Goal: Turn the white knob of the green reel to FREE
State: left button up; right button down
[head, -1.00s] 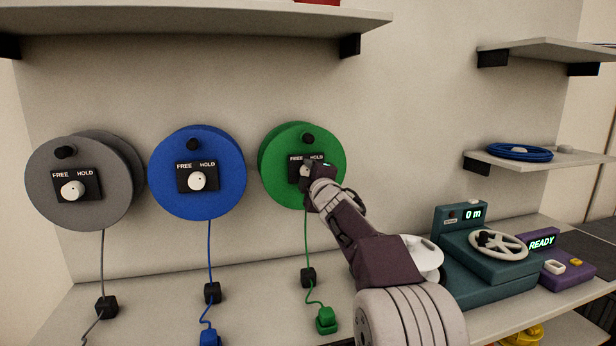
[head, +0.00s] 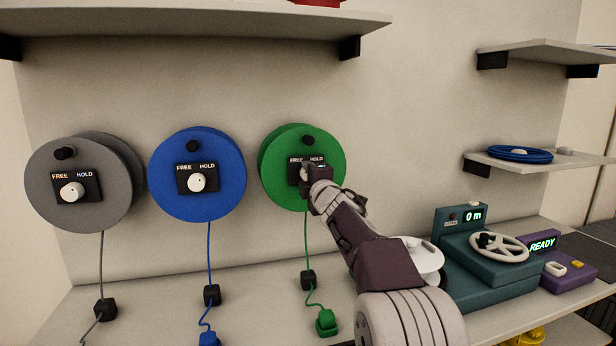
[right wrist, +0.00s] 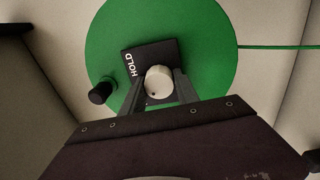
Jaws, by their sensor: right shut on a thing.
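The green reel (head: 284,180) hangs on the wall, right of the blue one. Its dark FREE/HOLD plate (head: 294,160) is partly hidden behind my right gripper (head: 310,174). In the right wrist view the white knob (right wrist: 158,80) sits between the two fingers of my right gripper (right wrist: 160,92), which is shut on it. A small dark dot shows on the knob's lower rim in that view. The word HOLD is readable there on the plate (right wrist: 140,56); FREE is hidden. Which label the knob points to I cannot tell. My left gripper is not in view.
A blue reel (head: 197,215) and a grey reel (head: 75,215) with similar knobs hang to the left. A green plug (head: 326,323) lies on the counter below. A teal machine with a handwheel (head: 498,247) and a purple READY box (head: 568,275) stand right.

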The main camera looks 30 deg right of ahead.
jog(key=c, duration=0.9)
grip_release()
jog(key=b+v, duration=0.1)
jog(key=v, duration=0.8)
